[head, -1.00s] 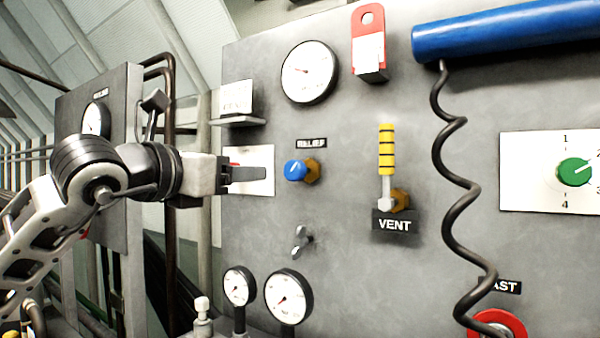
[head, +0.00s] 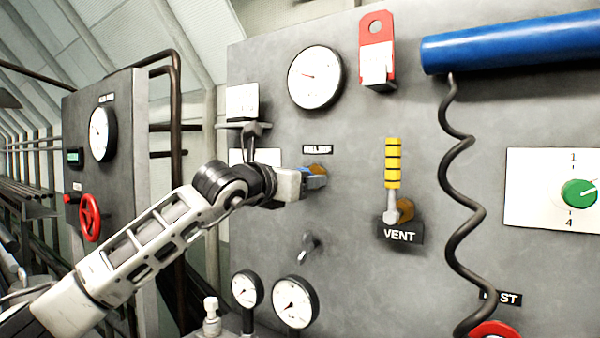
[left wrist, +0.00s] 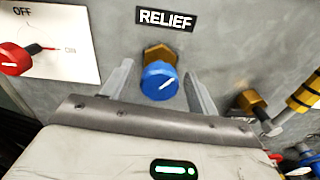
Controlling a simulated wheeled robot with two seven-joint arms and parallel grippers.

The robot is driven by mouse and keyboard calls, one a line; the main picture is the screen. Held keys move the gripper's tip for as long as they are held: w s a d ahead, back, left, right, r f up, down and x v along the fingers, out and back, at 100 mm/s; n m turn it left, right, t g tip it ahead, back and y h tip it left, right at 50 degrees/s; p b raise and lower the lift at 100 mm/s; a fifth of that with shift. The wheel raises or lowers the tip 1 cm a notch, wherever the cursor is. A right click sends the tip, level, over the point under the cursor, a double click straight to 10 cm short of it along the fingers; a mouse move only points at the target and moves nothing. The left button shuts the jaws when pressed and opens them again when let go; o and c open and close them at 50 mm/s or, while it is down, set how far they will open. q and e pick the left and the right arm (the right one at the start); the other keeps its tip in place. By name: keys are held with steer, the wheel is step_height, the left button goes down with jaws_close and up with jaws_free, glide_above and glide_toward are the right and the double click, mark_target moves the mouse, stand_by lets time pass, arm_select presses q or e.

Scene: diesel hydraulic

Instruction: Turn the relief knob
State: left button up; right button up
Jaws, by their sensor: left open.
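The blue relief knob (left wrist: 160,82) has a white pointer line and sits on a brass hex base (left wrist: 159,55) under the RELIEF label (left wrist: 165,19) in the left wrist view. My left gripper (left wrist: 158,80) is open, with one finger on each side of the knob and a visible gap to each. In the head view my left gripper (head: 314,180) is at the knob and hides most of it; some brass (head: 319,168) shows behind. The RELIEF label (head: 318,149) is just above. My right gripper is not in view.
The yellow-striped vent lever (head: 393,165) stands to the right of the knob. A small metal toggle (head: 309,245) is below it. Two gauges (head: 294,302) stand lower down. A red knob (left wrist: 14,59) on a white OFF/ON plate is left of my gripper. A coiled cord (head: 462,180) hangs further right.

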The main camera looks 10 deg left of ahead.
arm_select(q)
steer(key=shift+w, duration=0.1)
steer(key=c, duration=1)
steer(key=shift+m+b, duration=0.3)
